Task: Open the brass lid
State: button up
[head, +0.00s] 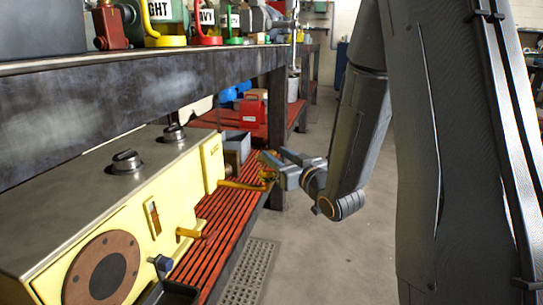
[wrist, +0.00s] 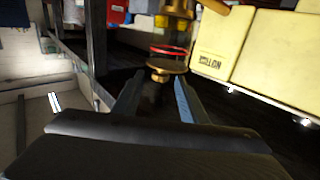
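A brass fitting with a round end (wrist: 166,68) and a red ring shows at top centre in the wrist view; I take this to be the brass lid. In the head view a brass-coloured arm (head: 243,186) sticks out from the right end of the yellow machine (head: 208,165), and its far end is partly hidden by my gripper (head: 272,165). My gripper also shows in the wrist view (wrist: 158,90), with its two fingers apart. The round brass end is at or just beyond the fingertips, between them. I cannot tell whether they touch it.
The machine has dark knobs (head: 126,161), a brass tap (head: 190,234) and a dark round plate (head: 102,270). It stands under a grey shelf (head: 120,97) and by a red slatted shelf (head: 222,222). A red container (head: 252,107) stands behind. The floor (head: 335,245) at right is clear.

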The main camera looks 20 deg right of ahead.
aim_at(274, 153)
jog(key=shift+b+x, duration=0.4)
jog(key=shift+x, duration=1.15)
jog(key=shift+c, duration=0.3)
grip_shut()
